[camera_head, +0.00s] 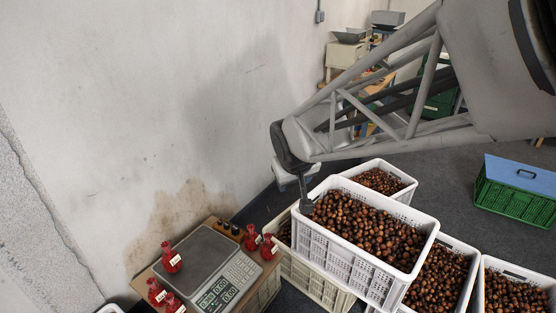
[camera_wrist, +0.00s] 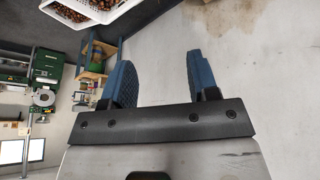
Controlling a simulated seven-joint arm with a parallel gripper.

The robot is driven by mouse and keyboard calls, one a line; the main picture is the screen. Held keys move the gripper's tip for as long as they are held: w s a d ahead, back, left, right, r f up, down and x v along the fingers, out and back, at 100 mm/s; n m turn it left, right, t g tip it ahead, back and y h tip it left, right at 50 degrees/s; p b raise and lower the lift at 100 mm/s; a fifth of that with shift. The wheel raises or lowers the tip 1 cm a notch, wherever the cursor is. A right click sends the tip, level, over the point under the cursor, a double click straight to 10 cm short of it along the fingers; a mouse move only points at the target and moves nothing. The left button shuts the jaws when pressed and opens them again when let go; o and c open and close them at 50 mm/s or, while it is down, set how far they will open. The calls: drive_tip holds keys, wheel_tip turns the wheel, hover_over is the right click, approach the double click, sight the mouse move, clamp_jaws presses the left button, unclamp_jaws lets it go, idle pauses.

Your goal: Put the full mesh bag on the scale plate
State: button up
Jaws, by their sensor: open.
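The scale (camera_head: 212,285) stands on a small table at the lower left of the head view, with its grey plate (camera_head: 200,250) behind the keypad and display. A red mesh bag (camera_head: 172,258) with a pale label stands at the plate's left edge; I cannot tell whether it is on the plate or beside it. Other red bags stand left of the scale (camera_head: 156,291) and right of it (camera_head: 252,238). I cannot tell which bag is full. My gripper (camera_wrist: 160,77) is open, its blue fingers apart with nothing between them. In the head view, my arm reaches above the crates, right of the scale.
White crates of chestnuts (camera_head: 428,232) are stacked right of the scale table. A green crate with a blue lid (camera_head: 515,205) stands on the floor at far right. The wall (camera_head: 130,110) rises behind the scale. In the wrist view, a wooden shelf (camera_wrist: 92,75) shows at left.

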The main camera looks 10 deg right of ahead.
drive_tip(key=s+d+r+m+g, duration=0.1)
drive_tip(key=s, duration=1)
drive_tip(key=s+d+r+m+g, duration=0.1)
drive_tip(key=s+g, duration=0.1)
drive_tip(key=s, duration=0.9)
drive_tip(key=shift+s+d+r+y, duration=0.15)
drive_tip(key=shift+d+r+y, duration=0.15)
drive_tip(key=shift+r, duration=0.05)
